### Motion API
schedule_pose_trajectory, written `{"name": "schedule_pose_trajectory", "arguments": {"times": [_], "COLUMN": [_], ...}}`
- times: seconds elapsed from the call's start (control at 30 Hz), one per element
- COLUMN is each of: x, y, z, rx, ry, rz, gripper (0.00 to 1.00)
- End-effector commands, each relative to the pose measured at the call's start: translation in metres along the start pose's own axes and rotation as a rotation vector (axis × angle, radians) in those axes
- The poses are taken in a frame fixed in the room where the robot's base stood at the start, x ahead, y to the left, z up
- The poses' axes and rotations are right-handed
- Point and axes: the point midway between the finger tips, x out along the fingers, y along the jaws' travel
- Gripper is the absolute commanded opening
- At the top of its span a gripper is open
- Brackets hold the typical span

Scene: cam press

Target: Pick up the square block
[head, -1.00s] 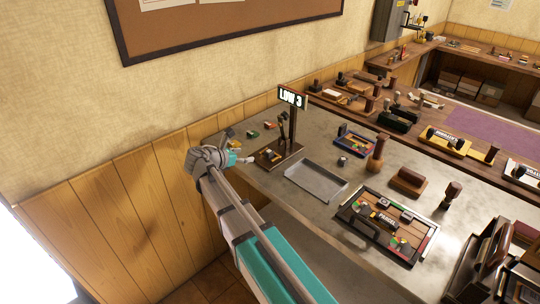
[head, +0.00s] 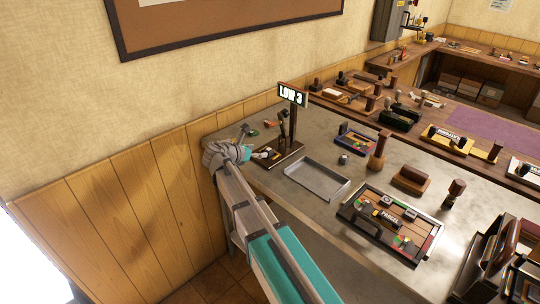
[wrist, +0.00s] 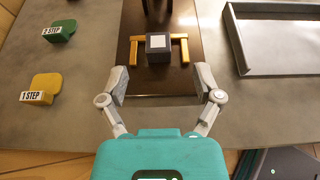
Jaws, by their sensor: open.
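The square block is a dark grey cube with a pale square on its top (wrist: 158,48) in the wrist view. It sits between the arms of a brass-coloured bracket (wrist: 184,50) on a dark brown press base (wrist: 138,83). My gripper (wrist: 160,82) is open, fingers spread wide, with nothing between the tips; the block lies just ahead, centred between them. In the head view my gripper (head: 250,152) is beside the press's left side, and the block is too small to tell clearly there.
A press post with a "LOW 3" sign (head: 292,95) rises from the base. An empty grey tray (head: 317,178) lies to its right. Yellow "1 STEP" (wrist: 46,87) and green "2 STEP" (wrist: 62,31) pieces lie to the left. The grey counter between is clear.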

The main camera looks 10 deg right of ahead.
Motion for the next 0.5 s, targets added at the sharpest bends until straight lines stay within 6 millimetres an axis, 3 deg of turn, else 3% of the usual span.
{"name": "schedule_pose_trajectory", "arguments": {"times": [0.17,0.5], "x": [0.0152,0.0163], "y": [0.0001,0.0000], "z": [-0.0007,0.0001], "rx": [0.000,0.000], "ry": [0.000,0.000], "rz": [0.000,0.001], "gripper": [0.83,0.83]}}
